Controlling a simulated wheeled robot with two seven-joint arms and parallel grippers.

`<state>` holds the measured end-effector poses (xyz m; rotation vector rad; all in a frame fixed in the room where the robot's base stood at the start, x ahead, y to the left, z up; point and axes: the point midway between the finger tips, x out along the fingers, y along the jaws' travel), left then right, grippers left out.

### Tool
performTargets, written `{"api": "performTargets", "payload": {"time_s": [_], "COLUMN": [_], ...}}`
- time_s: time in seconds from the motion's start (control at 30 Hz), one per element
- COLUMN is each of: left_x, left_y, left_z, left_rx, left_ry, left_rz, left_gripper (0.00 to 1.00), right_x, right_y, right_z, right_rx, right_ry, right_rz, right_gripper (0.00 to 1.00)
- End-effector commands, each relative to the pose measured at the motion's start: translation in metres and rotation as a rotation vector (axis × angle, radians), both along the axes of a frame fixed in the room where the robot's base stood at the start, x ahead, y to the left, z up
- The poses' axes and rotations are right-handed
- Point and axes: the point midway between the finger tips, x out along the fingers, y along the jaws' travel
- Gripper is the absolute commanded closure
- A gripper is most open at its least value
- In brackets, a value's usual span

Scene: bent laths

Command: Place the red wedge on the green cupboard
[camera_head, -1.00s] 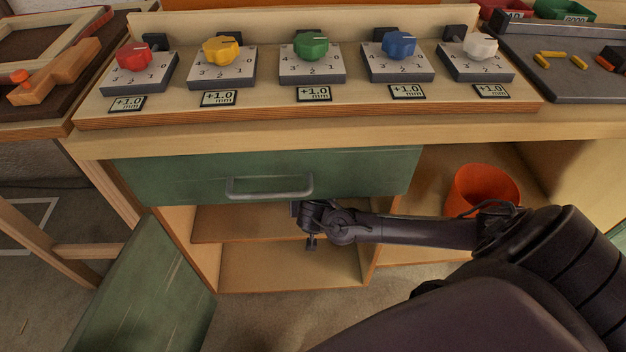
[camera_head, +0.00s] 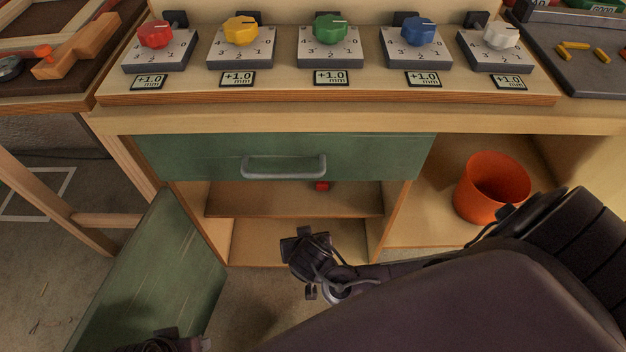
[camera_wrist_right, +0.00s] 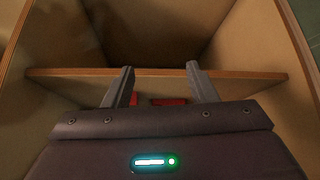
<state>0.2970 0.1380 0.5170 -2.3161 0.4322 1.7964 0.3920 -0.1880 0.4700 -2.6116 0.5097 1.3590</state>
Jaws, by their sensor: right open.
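The green cupboard has a green drawer front (camera_head: 285,155) above and a green door (camera_head: 160,270) that hangs open at the left. Inside, a small red piece, seemingly the red wedge (camera_head: 322,186), sits on the shelf (camera_head: 290,203) just below the drawer; its upper part is hidden. My right gripper (camera_head: 305,250) is in front of the lower compartment, apart from the red piece. In the right wrist view its fingers (camera_wrist_right: 163,85) are spread and empty, with red (camera_wrist_right: 168,102) visible beyond them. A dark part at the bottom left seems to be my left gripper (camera_head: 170,343); its jaws are unclear.
An orange bin (camera_head: 492,187) stands in the open bay at the right. Several coloured knobs on grey dial blocks line the bench top (camera_head: 330,97). A metal handle (camera_head: 284,166) sticks out from the drawer. The open door limits room at the left.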

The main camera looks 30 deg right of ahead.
Motion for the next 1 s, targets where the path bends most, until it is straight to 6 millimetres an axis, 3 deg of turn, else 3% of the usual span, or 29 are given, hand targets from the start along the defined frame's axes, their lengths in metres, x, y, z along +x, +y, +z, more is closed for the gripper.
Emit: {"api": "performTargets", "payload": {"time_s": [0.03, 0.1, 0.2, 0.27, 0.53, 1.0], "left_x": [0.001, 0.001, 0.001, 0.000, -0.001, -0.003], "left_y": [0.000, -0.001, -0.001, -0.001, -0.002, -0.003], "left_z": [0.000, 0.000, 0.000, 0.000, 0.002, 0.002], "left_rx": [-0.001, -0.002, -0.003, -0.004, -0.007, -0.008], "left_ry": [-0.001, -0.001, -0.002, -0.002, -0.002, -0.003], "left_rz": [0.001, 0.002, 0.002, 0.001, 0.000, -0.002], "left_gripper": [0.41, 0.41, 0.41, 0.41, 0.41, 0.41], "right_x": [-0.015, -0.029, -0.047, -0.057, -0.094, -0.097], "right_y": [0.033, 0.066, 0.088, 0.088, 0.055, 0.051], "right_z": [0.002, 0.012, 0.029, 0.037, 0.048, 0.048], "right_rx": [0.048, 0.091, 0.128, 0.132, 0.081, 0.068], "right_ry": [0.069, 0.150, 0.231, 0.264, 0.354, 0.361], "right_rz": [0.072, 0.204, 0.379, 0.468, 0.694, 0.716], "right_gripper": [0.48, 0.48, 0.48, 0.48, 0.48, 0.48]}}
